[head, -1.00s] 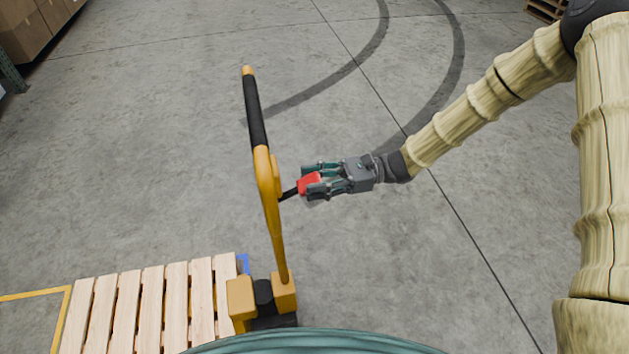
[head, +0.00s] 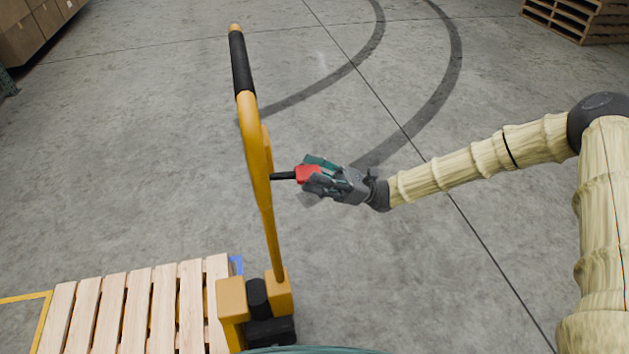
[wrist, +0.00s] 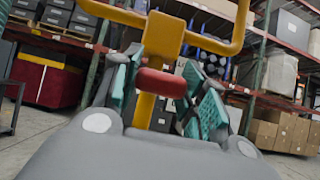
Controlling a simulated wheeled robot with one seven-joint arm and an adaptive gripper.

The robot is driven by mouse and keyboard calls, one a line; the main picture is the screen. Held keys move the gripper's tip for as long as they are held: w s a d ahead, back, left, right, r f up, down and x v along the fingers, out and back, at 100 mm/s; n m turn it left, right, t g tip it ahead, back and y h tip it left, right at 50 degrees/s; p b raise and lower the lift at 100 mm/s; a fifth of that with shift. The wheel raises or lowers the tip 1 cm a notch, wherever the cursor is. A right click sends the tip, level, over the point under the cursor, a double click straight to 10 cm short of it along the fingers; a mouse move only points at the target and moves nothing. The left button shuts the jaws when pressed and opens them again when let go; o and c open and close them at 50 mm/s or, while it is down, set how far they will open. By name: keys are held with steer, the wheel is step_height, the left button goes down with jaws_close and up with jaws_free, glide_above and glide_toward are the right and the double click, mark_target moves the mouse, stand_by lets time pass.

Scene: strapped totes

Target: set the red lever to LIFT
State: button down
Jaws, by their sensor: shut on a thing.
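The red lever (head: 308,174) sticks out to the right on a short black stem from the yellow handle (head: 256,160) of a pallet jack. My gripper (head: 316,175) is at the red knob with its fingers on either side of it, shut on it. In the wrist view the red knob (wrist: 161,83) lies between the teal finger pads, in front of the yellow handle post (wrist: 160,45). The stem looks about level in the head view. No LIFT marking can be read.
A wooden pallet (head: 140,305) sits at the lower left beside the jack's base (head: 262,305). Stacked pallets (head: 578,18) stand at the far right and boxes (head: 40,25) at the far left. The floor around the handle is clear.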

steer(key=shift+a+f+g+y+b, duration=0.2)
steer(key=shift+f+g+y+b, duration=0.1)
steer(key=shift+f+y+b, duration=0.8)
steer(key=shift+s+a+f+h+b, duration=0.15)
steer(key=shift+h+b, duration=0.15)
steer(key=shift+b, duration=0.25)
steer(key=shift+f, duration=0.1)
steer(key=c, duration=0.8)
jaws_free()
steer(key=shift+a, duration=0.1)
steer(key=v, duration=1.2)
